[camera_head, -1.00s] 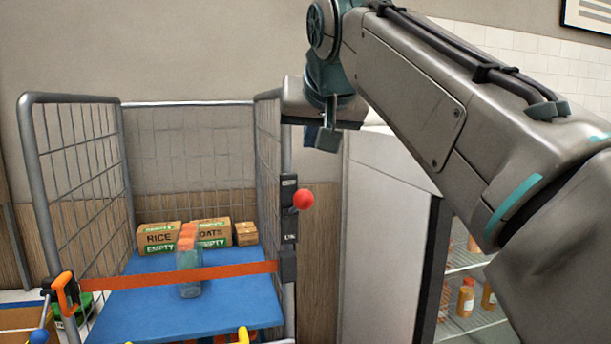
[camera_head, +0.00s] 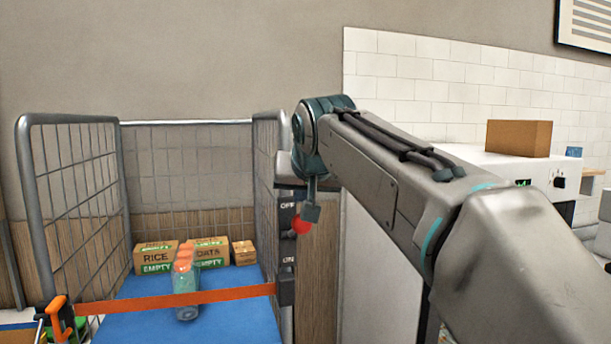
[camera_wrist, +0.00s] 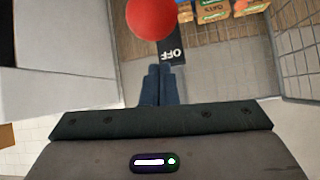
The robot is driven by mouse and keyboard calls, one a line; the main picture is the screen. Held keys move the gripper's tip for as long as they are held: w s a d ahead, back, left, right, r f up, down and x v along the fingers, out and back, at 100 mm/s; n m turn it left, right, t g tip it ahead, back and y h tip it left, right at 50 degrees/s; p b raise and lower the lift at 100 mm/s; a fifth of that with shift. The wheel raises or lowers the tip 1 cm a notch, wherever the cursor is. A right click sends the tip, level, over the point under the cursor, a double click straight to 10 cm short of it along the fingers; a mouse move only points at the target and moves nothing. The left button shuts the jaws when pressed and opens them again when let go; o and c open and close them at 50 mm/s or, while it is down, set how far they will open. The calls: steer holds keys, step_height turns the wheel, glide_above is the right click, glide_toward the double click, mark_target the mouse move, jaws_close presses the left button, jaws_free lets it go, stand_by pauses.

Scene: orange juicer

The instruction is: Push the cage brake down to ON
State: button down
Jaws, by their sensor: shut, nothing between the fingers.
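The cage brake's red ball knob (camera_head: 301,225) is on the black brake plate (camera_head: 288,258) on the cage's right post. The plate reads OFF above and ON below, and the knob is nearer OFF. My gripper (camera_head: 310,212) is shut and empty, just above the knob in the head view and partly in front of it. In the wrist view, the shut fingertips (camera_wrist: 160,70) are beside the OFF label, with the red knob (camera_wrist: 151,17) just beyond them. I cannot tell whether they touch it.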

mark_target(295, 228)
steer(key=shift+s+d+f, duration=0.1)
steer(key=shift+s+f, duration=0.05)
steer(key=shift+s, duration=0.5)
steer(key=shift+s+d+f, duration=0.1)
steer(key=shift+s+f, duration=0.05)
steer(key=shift+s, duration=0.45)
steer(key=shift+s+f, duration=0.3)
steer(key=shift+f, duration=0.05)
steer(key=shift+f+b, duration=0.15)
steer(key=shift+b, duration=0.15)
